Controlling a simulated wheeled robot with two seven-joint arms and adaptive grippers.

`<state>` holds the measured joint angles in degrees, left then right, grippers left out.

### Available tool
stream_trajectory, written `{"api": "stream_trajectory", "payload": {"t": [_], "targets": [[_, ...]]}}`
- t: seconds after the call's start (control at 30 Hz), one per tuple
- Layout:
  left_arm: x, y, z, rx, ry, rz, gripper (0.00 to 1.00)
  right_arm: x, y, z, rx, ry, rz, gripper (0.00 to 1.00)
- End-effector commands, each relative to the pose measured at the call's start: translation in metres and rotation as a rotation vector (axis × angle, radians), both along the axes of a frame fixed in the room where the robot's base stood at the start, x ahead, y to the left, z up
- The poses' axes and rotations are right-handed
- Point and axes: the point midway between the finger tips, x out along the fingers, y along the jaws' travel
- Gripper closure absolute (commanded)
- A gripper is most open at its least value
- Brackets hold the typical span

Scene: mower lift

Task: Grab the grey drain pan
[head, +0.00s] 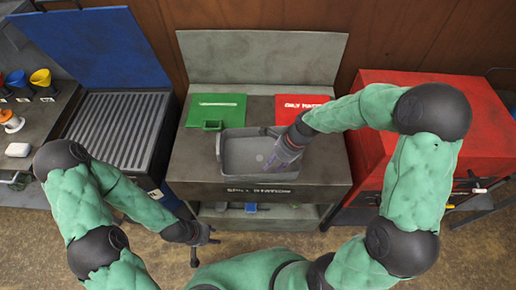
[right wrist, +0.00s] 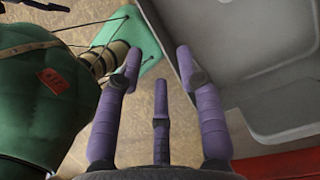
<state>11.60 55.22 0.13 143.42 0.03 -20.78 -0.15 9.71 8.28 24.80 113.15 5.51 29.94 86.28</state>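The grey drain pan (head: 240,151) sits on the bench marked "SPILL STATION", an open rectangular tray with a raised rim. My right gripper (head: 271,163) is over the right part of the pan. In the right wrist view my right gripper's (right wrist: 157,65) purple fingers are spread with nothing between them. There the pan (right wrist: 265,75) fills the right side, its wall behind the right finger; I cannot tell whether they touch. My left gripper (head: 201,243) hangs low in front of the bench's left front corner, apart from the pan. Its fingers are too small to read.
A green box (head: 216,109) and a red "ONLY" marked panel (head: 296,104) lie behind the pan. A red cabinet (head: 376,85) stands right, a ribbed dark bin with a blue lid (head: 98,45) left. A lower shelf (head: 284,213) holds small items. Floor in front is open.

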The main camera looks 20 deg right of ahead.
Motion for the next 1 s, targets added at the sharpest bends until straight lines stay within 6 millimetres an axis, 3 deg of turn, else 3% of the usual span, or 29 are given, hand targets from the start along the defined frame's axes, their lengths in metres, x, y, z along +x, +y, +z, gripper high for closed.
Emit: {"api": "stream_trajectory", "payload": {"t": [0.2,0.53,0.83,1.0], "targets": [[-0.001,0.0,-0.009,0.0,0.002,-0.001,0.6,0.002,0.013,-0.032,0.0,0.002,0.002,0.63],[0.0,0.0,-0.014,0.0,0.001,0.0,0.6,0.003,0.023,-0.048,0.0,0.002,0.003,0.63],[0.0,0.0,-0.026,0.0,0.0,0.0,0.6,0.005,0.042,-0.083,0.0,0.001,0.004,0.63],[0.0,0.0,-0.026,0.0,0.001,0.0,0.6,0.006,0.043,-0.084,0.0,-0.002,0.001,0.63]]}}
